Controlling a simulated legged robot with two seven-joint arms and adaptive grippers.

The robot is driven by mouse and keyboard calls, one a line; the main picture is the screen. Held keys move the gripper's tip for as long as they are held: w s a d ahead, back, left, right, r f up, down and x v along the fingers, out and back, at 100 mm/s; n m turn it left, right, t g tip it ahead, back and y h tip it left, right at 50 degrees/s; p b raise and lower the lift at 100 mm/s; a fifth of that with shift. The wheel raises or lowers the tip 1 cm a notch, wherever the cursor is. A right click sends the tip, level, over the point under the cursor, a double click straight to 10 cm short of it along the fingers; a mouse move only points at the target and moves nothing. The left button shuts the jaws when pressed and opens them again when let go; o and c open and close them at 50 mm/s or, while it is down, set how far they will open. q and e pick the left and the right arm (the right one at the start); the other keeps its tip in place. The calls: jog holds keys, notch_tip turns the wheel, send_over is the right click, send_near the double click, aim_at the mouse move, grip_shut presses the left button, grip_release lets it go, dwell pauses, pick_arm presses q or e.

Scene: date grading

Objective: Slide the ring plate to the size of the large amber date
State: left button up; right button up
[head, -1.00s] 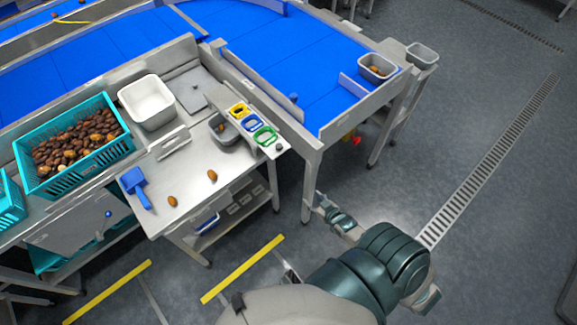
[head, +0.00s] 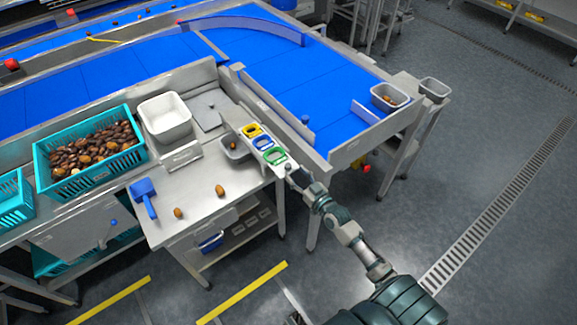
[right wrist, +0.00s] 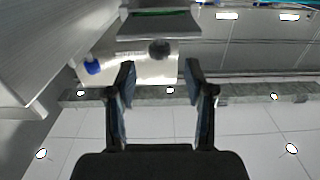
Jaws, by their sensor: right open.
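The ring plate (head: 263,143) has yellow, blue and green rings in a row and a dark knob (head: 289,167) at its near end. It sits at the right edge of the steel bench. In the right wrist view the knob (right wrist: 159,48) hangs ahead of the fingers, below the plate edge (right wrist: 160,25). My right gripper (head: 296,180) is beside the knob; its fingers (right wrist: 158,85) are open with nothing between them. Two amber-brown dates lie on the bench, one left (head: 178,212), one right (head: 219,190); I cannot tell which is the large one. My left gripper is out of view.
A grey tub (head: 238,154) stands beside the plate, partly under it. The blue conveyor (head: 290,85) runs behind.

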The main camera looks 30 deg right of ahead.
aim_at(289, 164)
jog(key=w, duration=0.4)
jog(key=shift+w+a, duration=0.3)
jog(key=shift+w+d, duration=0.1)
jog(key=shift+w, duration=0.35)
jog(key=shift+d+f, duration=0.1)
jog(key=shift+d, duration=0.05)
grip_shut()
